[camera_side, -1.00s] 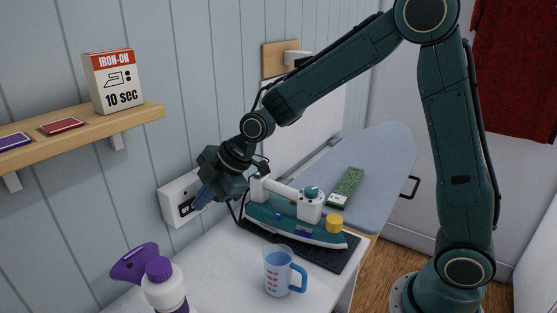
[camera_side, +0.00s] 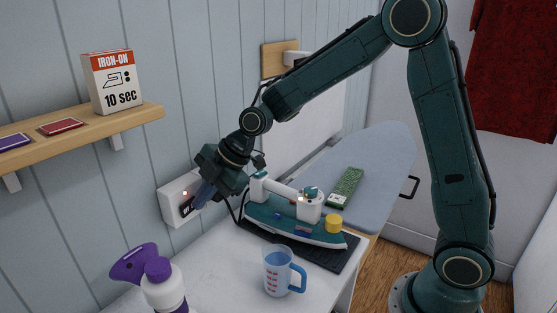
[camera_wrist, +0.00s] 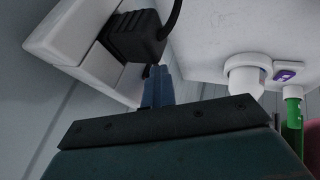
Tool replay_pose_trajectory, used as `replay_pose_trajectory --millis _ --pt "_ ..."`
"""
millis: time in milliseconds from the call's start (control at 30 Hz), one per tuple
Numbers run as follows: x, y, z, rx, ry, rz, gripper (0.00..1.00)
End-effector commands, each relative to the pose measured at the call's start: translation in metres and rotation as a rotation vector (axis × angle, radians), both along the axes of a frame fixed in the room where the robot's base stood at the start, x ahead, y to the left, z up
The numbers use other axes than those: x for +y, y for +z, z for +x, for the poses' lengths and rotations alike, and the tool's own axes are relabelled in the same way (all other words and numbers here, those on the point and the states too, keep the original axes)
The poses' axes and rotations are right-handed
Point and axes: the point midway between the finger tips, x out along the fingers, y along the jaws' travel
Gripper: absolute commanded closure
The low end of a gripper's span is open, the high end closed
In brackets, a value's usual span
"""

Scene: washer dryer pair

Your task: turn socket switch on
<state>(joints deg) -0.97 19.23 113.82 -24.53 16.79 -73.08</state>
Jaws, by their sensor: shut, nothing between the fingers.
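The white wall socket (camera_side: 173,204) is on the panelled wall, left of the iron. A small reddish light shows on its face, with dark lettering too small to read. My gripper (camera_side: 202,197) is shut and empty, its blue fingertips at the socket's front right side. In the wrist view the shut fingers (camera_wrist: 158,85) reach toward the white socket box (camera_wrist: 70,35), beside a black plug (camera_wrist: 137,38) with a cord. The switch itself is hidden behind the fingers, and I cannot tell whether they touch it.
A teal and white iron (camera_side: 290,217) stands on a dark mat (camera_side: 340,257) right of the gripper. A shelf (camera_side: 90,127) with a box (camera_side: 113,82) hangs above left.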

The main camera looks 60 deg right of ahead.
Motion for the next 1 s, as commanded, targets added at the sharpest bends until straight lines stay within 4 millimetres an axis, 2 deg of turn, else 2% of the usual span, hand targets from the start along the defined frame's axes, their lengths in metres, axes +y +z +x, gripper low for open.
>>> replay_pose_trajectory --millis 33,300,667,1000 --pt "0.003 0.001 0.005 -0.017 -0.005 0.002 1.00" --pt "0.014 0.002 0.000 -0.018 0.006 0.008 1.00" --pt "0.015 0.004 -0.003 -0.020 0.009 0.010 1.00" --pt "0.010 0.001 -0.029 -0.010 0.001 0.004 1.00"
